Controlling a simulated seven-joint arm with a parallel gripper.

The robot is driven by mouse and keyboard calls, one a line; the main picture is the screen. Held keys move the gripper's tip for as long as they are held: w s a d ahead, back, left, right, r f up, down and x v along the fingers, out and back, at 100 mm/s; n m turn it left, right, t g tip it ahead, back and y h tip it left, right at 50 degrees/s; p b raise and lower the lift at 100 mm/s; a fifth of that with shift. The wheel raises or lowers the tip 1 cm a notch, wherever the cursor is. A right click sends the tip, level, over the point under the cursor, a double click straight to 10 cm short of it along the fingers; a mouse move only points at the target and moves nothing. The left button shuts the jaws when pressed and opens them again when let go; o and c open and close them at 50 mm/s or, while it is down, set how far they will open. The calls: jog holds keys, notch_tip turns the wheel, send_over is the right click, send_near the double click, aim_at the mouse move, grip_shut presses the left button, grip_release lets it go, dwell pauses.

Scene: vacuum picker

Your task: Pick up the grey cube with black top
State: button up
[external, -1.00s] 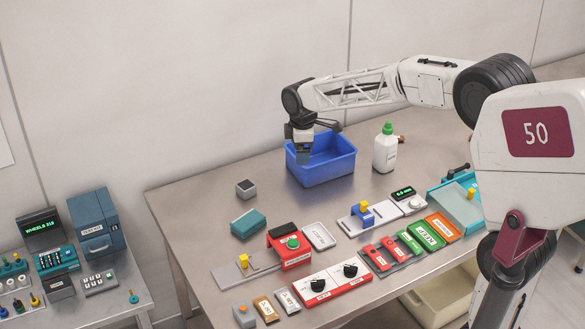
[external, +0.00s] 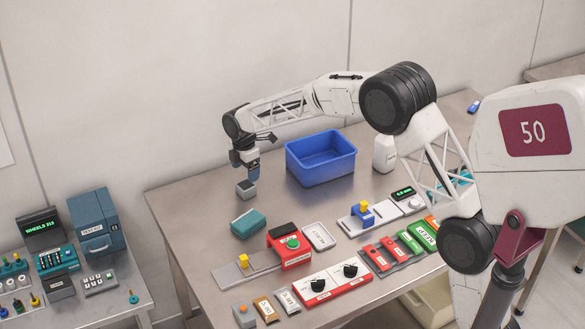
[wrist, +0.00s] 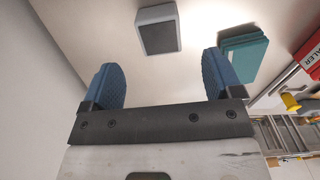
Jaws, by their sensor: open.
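The grey cube with a black top (external: 246,189) sits on the metal table at its back left. In the wrist view the grey cube (wrist: 158,31) shows at the top, beyond and between my two blue fingers. My gripper (external: 248,172) is above the cube in the external view, with its fingertips close over it. In the wrist view my gripper (wrist: 165,80) is open, its fingers wide apart with nothing between them. I cannot tell the exact height gap to the cube.
A teal block (external: 248,223) lies in front of the cube; it also shows in the wrist view (wrist: 242,55). A blue bin (external: 320,160) stands to the right. The table left of the cube is clear.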

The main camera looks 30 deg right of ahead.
aim_at(245, 185)
dwell(0.3)
jog(key=shift+f, duration=1.3)
jog(key=shift+a+f, duration=0.1)
jog(key=shift+f, duration=2.5)
jog(key=c, duration=1)
jog(key=shift+r, duration=0.15)
jog(key=shift+c, duration=0.2)
